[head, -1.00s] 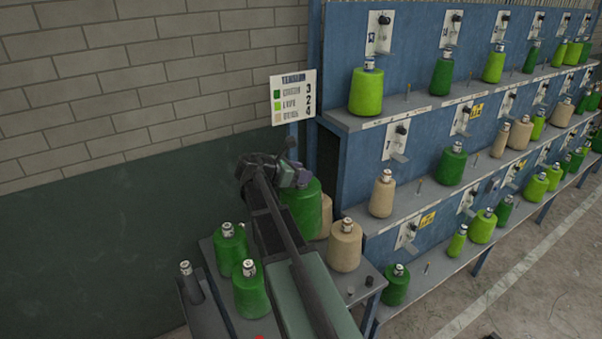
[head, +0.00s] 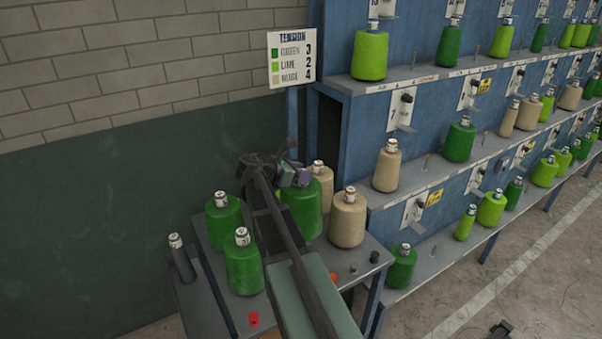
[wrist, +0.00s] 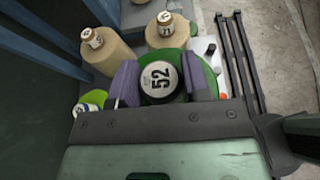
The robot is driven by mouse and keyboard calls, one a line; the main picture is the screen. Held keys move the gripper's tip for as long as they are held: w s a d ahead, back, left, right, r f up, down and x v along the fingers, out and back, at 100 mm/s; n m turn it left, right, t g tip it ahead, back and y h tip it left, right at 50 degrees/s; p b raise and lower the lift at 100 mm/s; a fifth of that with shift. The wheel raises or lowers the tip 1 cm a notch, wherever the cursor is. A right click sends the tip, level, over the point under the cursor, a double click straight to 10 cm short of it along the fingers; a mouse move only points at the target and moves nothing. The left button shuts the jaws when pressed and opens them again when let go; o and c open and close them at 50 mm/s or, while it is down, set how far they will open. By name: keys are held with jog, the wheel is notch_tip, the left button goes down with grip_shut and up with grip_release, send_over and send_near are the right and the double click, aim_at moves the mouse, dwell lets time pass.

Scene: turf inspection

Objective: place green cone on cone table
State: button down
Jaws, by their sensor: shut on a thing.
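My gripper (head: 292,175) is shut on the top of a dark green cone (head: 310,208) and holds it upright over the grey cone table (head: 362,256). In the wrist view, the purple finger pads flank the white top marked 52 of this green cone (wrist: 160,82). Its base is level with the neighbouring cones' bases in the head view; I cannot tell whether it touches the table. Two other dark green cones (head: 243,265) (head: 222,222) stand on the left of the table. A beige cone (head: 347,220) stands to its right, another beige cone (head: 318,173) behind.
A blue rack (head: 345,130) with shelves of green, lime and beige cones stands at the right. A tension sign (head: 292,60) hangs at its left end. A dark post (head: 180,258) stands left.

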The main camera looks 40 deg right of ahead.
aim_at(301, 190)
notch_tip(301, 190, down, 7)
jog(key=b, duration=0.4)
jog(key=shift+r, duration=0.15)
notch_tip(301, 190, down, 7)
jog(key=b, duration=0.6)
jog(key=shift+r+b, duration=0.15)
jog(key=shift+b, duration=0.2)
jog(key=shift+f+b, duration=0.5)
jog(key=c, duration=0.5)
grip_release()
jog(key=p+v, duration=0.4)
jog(key=v, duration=0.6)
jog(key=shift+a, duration=0.4)
